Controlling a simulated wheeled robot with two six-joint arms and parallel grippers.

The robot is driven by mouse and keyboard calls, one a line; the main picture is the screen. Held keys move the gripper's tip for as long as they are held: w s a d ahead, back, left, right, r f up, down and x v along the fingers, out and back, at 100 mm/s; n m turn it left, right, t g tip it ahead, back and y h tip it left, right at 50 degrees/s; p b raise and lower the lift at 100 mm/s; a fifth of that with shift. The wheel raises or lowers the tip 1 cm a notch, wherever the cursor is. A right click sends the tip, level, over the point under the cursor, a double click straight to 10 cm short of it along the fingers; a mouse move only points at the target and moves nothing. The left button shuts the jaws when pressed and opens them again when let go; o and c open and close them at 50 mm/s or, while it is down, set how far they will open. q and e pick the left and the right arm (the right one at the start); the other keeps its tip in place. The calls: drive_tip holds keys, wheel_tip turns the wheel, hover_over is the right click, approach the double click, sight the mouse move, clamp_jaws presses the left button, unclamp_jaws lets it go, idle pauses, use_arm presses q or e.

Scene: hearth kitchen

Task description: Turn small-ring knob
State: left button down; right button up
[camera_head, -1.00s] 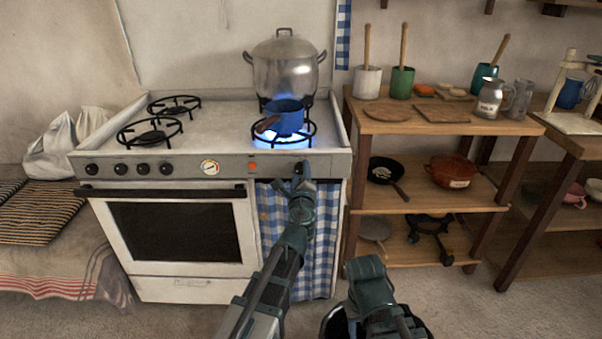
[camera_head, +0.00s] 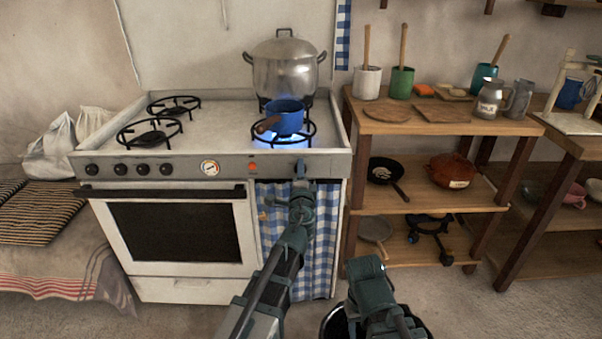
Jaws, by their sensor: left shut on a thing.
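The white stove's front panel (camera_head: 225,166) carries several black knobs (camera_head: 143,169) at the left. My left gripper (camera_head: 300,170) is at the right end of this panel, below the small ring (camera_head: 308,130) that bears the blue saucepan (camera_head: 286,117). It is shut on the small-ring knob, which my fingers mostly hide. A faint blue flame glows under the saucepan. My right arm shows at the bottom centre, folded low; its fingertips cannot be made out.
A large metal pot (camera_head: 285,70) stands on the back right burner. The two left burners are bare. A wooden shelf (camera_head: 432,125) with pans and jars stands close to the right of the stove. A blue checked curtain (camera_head: 320,250) hangs below my left gripper.

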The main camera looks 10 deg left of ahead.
use_arm(q)
drive_tip(key=shift+s, duration=0.1)
idle(0.3)
drive_tip(key=shift+c, duration=1.8)
unclamp_jaws()
